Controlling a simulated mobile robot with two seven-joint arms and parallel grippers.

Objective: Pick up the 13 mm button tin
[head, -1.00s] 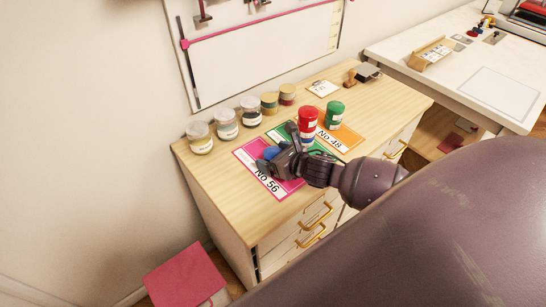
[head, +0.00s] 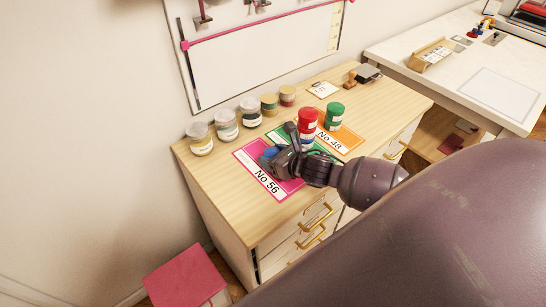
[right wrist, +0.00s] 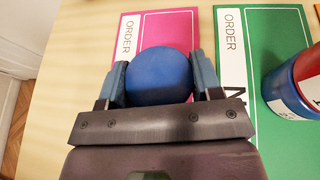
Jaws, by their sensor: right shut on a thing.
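My right gripper (head: 272,155) is over the pink order card (head: 284,190) on the wooden cabinet top. In the right wrist view, its two fingers (right wrist: 160,84) are shut on a round blue-topped tin (right wrist: 159,76), seen from above. In the head view only a little blue (head: 269,153) of that tin shows beside the fingers. I cannot read a 13 mm label on it, nor tell whether it touches the card. A red tin (head: 308,121) stands on the green card (head: 319,150) and a green tin (head: 334,114) at the orange card (head: 345,136). My left gripper is not in view.
Several jars and tins, among them a white-lidded jar (head: 200,137), stand along the cabinet's back edge. A stamp (head: 351,77) and a small card (head: 322,89) lie farther back. The red tin is close to my right gripper. The cabinet's front left is bare.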

